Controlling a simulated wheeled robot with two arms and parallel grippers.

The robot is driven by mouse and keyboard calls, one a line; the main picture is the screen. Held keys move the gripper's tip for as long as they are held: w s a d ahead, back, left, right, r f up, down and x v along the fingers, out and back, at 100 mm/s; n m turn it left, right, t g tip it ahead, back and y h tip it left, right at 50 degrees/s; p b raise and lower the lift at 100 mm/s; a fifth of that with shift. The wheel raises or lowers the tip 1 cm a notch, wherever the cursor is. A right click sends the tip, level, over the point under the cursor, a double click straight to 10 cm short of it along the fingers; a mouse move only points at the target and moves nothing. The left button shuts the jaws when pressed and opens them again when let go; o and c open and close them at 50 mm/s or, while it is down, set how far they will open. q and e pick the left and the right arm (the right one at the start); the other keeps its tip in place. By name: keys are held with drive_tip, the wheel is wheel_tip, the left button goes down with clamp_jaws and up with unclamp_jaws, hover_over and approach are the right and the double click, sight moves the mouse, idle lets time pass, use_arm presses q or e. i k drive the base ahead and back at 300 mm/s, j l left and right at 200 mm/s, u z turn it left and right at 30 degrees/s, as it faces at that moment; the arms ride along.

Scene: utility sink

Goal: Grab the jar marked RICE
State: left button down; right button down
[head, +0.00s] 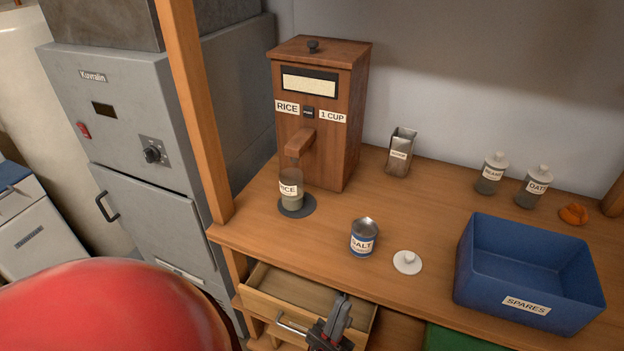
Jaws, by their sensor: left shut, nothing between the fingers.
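The jar marked RICE (290,190) stands upright on a dark round pad (297,210) under the spout of the wooden dispenser. It looks like clear glass with pale contents in its lower part, and no lid shows on it. My left gripper (343,306) is at the bottom middle, in front of the counter and over the open drawer, below and to the right of the jar. Its fingers are shut and empty, apart from the jar. My right gripper is not in view.
The wooden dispenser (345,90) rises behind the jar. A SALT tin (364,238) and a white lid (407,262) stand to its right. A blue SPARES bin (480,285), two lidded jars and a metal scoop holder (400,152) are farther right. An open drawer (268,283) juts out below.

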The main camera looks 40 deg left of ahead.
sight(292, 190)
drive_tip(key=u, duration=1.25)
drive_tip(key=i+j, duration=0.15)
drive_tip(key=j, duration=0.25)
drive_tip(key=i+j+z, duration=0.1)
drive_tip(key=j, duration=0.3)
drive_tip(key=i+j, duration=0.2)
drive_tip(key=j, duration=0.2)
drive_tip(key=i+j+z, duration=0.15)
drive_tip(key=j, duration=0.25)
drive_tip(key=i+j, duration=0.1)
drive_tip(key=j, duration=0.3)
drive_tip(key=i+j+z, duration=0.1)
drive_tip(key=j, duration=0.35)
